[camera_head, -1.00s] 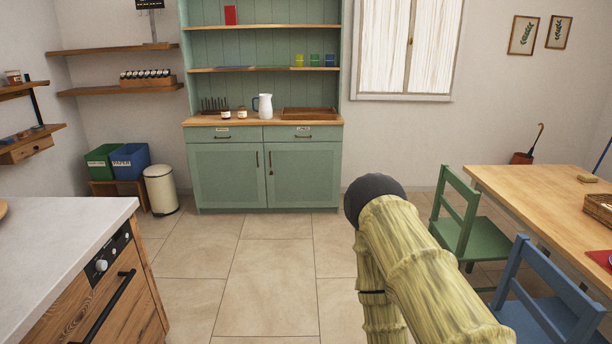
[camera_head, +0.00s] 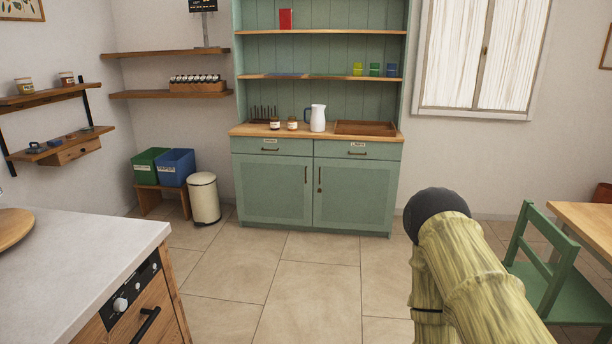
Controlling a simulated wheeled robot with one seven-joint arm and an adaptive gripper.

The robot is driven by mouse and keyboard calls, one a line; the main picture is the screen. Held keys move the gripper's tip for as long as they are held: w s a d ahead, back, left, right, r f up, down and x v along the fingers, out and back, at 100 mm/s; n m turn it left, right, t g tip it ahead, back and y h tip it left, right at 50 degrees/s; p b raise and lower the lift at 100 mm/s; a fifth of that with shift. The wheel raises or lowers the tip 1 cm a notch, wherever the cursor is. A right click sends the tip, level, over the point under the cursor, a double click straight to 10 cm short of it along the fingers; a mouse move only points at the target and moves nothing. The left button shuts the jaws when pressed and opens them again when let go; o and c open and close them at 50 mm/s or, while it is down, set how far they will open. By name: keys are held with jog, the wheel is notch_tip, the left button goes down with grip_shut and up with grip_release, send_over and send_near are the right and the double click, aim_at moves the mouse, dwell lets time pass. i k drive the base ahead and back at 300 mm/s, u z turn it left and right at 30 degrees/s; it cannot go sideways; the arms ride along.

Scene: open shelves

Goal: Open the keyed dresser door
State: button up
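The green dresser (camera_head: 318,232) stands against the back wall with open shelves above and a wooden counter. Its lower part has a left door (camera_head: 272,190) and a right door (camera_head: 355,195), both shut. Each has a dark upright handle near the middle seam. Below the right door's handle (camera_head: 319,174) is a small dark spot (camera_head: 320,190), too small to tell as key or keyhole. Two shut drawers with labels sit above the doors. My arm shows at the lower right, well short of the dresser. My gripper is not in view.
Tiled floor (camera_head: 300,280) is clear before the dresser. A white-topped counter (camera_head: 70,255) stands at left front. A green chair (camera_head: 545,260) and wooden table (camera_head: 590,222) are at right. A cream bin (camera_head: 204,198) and green and blue boxes (camera_head: 176,167) stand left of the dresser.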

aim_at(357, 194)
jog(key=u, duration=0.05)
jog(key=i, duration=3.7)
jog(key=u, duration=0.2)
